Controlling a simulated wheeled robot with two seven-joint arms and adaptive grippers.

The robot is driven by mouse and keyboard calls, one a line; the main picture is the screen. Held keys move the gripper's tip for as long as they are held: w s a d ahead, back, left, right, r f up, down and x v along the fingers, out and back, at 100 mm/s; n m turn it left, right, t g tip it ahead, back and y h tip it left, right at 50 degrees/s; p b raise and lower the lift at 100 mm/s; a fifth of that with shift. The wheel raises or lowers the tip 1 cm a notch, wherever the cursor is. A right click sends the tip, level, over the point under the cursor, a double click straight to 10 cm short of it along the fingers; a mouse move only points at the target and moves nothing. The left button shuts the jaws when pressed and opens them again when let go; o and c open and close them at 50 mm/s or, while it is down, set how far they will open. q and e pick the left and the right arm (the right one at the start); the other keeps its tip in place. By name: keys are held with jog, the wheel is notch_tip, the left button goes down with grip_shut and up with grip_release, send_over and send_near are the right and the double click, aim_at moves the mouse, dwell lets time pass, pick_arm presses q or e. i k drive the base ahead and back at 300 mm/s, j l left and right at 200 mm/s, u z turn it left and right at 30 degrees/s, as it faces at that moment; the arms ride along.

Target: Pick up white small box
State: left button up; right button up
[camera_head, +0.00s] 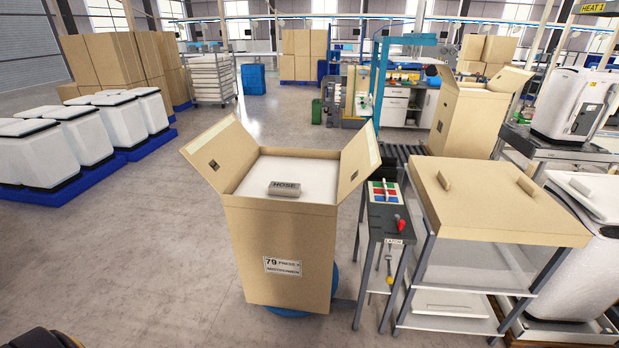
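No thing is plainly a white small box. A tall open cardboard box (277,258) stands in the middle with its flaps up. Inside its top is a white surface (310,172), and on that lies a small grey block marked HOSE (285,188). A flat white piece (450,303) lies on the lower shelf of the rack at right; its full shape is partly hidden. Neither of my grippers is in view.
White bins (80,138) on blue pallets are at left. The floor (150,260) at left is clear.

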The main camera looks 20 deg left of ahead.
aim_at(288, 190)
jog(key=i+l+u, duration=0.85)
jog(key=l, duration=0.25)
jog(key=i+l+u, duration=0.3)
jog(key=l, duration=0.25)
jog(key=i+j, duration=0.05)
